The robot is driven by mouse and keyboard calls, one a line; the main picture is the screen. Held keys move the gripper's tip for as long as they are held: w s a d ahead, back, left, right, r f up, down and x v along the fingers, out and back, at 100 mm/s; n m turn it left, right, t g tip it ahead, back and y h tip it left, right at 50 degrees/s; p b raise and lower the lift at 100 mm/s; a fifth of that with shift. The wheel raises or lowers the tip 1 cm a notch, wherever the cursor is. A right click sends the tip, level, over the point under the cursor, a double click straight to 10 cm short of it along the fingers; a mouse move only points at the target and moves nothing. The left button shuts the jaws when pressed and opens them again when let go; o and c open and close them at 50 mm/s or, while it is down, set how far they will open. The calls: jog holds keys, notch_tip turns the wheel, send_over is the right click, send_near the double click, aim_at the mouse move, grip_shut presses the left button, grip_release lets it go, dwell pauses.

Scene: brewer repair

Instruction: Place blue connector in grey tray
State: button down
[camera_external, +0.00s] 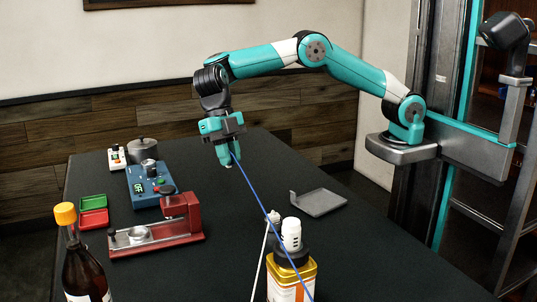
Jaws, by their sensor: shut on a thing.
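My gripper (228,162) points down over the middle of the table, shut on the end of a blue cable (262,218). The blue connector at that end is mostly hidden between the fingers. The cable runs taut from the gripper down to the right, past the front of the yellow tin. The grey tray (321,204) lies flat on the table to the right of and nearer than my gripper. It looks empty. My gripper is above the table and apart from the tray.
A yellow tin (291,279) with a white-capped top stands at the front, with a white cable (260,262) beside it. A brown bottle (84,268) is front left. A red machine (165,232), blue device (147,190), pot (142,150) and green and red trays (93,219) fill the left side.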

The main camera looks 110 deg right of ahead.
jog(key=s+d+r+p, duration=0.2)
jog(key=s+d+p, duration=0.15)
jog(key=s, duration=0.55)
jog(key=n+p, duration=0.2)
send_over(324, 205)
jog(key=w+d, duration=0.1)
jog(key=d, duration=0.1)
jog(key=f, duration=0.1)
jog(key=shift+g, duration=0.4)
jog(key=f, duration=0.5)
jog(key=f+p, duration=0.1)
jog(key=f, duration=0.4)
jog(key=f+p, duration=0.1)
jog(key=f, duration=0.4)
jog(key=shift+s+a+f, duration=0.25)
jog(key=shift+s+f, duration=0.05)
jog(key=shift+s, duration=0.1)
jog(key=shift+f+p, duration=0.45)
jog(key=shift+f, duration=1.95)
jog(key=shift+f, duration=0.2)
jog(key=c, duration=1.1)
grip_release()
jog(key=shift+r, duration=0.1)
